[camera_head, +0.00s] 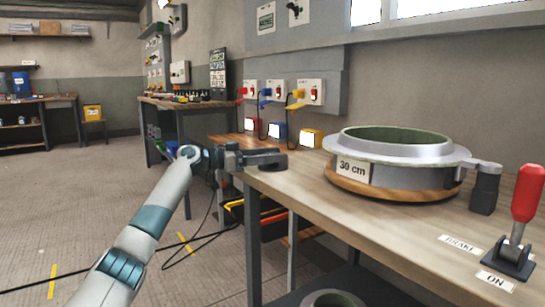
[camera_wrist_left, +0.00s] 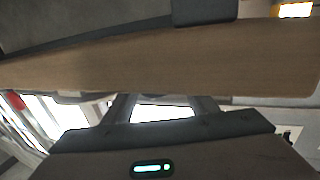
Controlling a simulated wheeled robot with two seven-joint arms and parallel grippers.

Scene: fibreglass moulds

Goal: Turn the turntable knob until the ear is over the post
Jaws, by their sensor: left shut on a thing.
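A pale grey round mould (camera_head: 405,150) with a "30 cm" label and green inside sits on a wooden turntable (camera_head: 390,190) on the bench. Its ear (camera_head: 482,164) sticks out to the right, at the top of a short dark post (camera_head: 485,190). From here the ear looks over the post, but exact alignment cannot be told. My left gripper (camera_head: 240,158) is at the bench's left corner, shut on a dark piece that seems to be the knob (camera_head: 267,159). The wrist view shows the bench edge (camera_wrist_left: 150,58); the grip is hidden there. My right gripper is out of view.
A red-handled brake lever (camera_head: 525,195) stands at the bench's right, beside an "ON" label (camera_head: 495,281). Power boxes with coloured plugs (camera_head: 283,92) hang on the wall behind. The bench front between knob and lever is clear.

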